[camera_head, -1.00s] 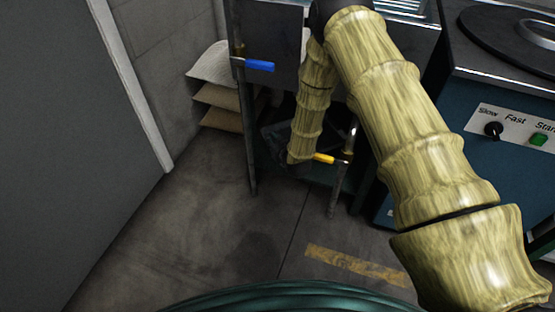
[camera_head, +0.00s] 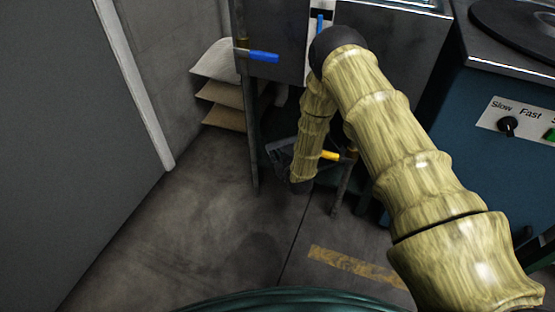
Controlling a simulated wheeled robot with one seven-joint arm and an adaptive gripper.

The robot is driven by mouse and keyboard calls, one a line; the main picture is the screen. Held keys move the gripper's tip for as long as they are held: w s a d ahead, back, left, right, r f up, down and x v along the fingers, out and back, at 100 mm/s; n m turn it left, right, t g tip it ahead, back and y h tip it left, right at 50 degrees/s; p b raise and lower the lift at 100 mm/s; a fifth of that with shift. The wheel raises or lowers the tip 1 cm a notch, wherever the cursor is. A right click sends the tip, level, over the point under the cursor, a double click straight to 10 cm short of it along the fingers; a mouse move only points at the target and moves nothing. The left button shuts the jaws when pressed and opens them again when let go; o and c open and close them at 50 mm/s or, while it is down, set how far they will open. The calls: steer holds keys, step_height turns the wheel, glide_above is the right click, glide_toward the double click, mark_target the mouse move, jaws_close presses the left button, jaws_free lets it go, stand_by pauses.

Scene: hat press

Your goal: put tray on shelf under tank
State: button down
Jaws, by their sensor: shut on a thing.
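The tank (camera_head: 275,30) is a dark grey metal box on legs, with a blue-handled valve (camera_head: 262,57) at its left. My forearm reaches down in front of it, and my gripper (camera_head: 299,186) is at the lower end, dark and mostly hidden by the arm. A dark grey flat piece, which looks like the tray (camera_head: 281,153), shows just left of the forearm, tilted, below the tank. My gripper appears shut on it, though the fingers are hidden. The shelf (camera_head: 322,190) under the tank is dark and largely covered by my arm.
A yellow-handled valve (camera_head: 331,155) and a thin leg (camera_head: 341,190) stand just right of my forearm. Stacked sacks (camera_head: 220,90) lie behind at the left. A blue machine with knobs (camera_head: 490,135) stands at right. The floor (camera_head: 200,220) in front is clear.

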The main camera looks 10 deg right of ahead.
steer(key=c, duration=1.4)
jaws_free()
steer(key=shift+r, duration=0.1)
steer(key=p+v, duration=0.4)
steer(key=v, duration=0.8)
steer(key=s+d+f+m+g+h, duration=0.1)
steer(key=s+f+g, duration=0.2)
steer(key=s, duration=0.7)
steer(key=s+f+g, duration=0.4)
steer(key=s, duration=0.7)
steer(key=s+r+g, duration=0.1)
steer(key=s+g, duration=0.1)
steer(key=s, duration=0.5)
steer(key=s+d+r+m+g+h, duration=0.1)
steer(key=s+g, duration=0.1)
steer(key=s, duration=0.5)
steer(key=s+d+r+g, duration=0.1)
steer(key=s+g, duration=0.1)
steer(key=s, duration=0.6)
step_height(320, 180, up, 34)
steer(key=p, duration=3.4)
steer(key=shift+w, duration=0.1)
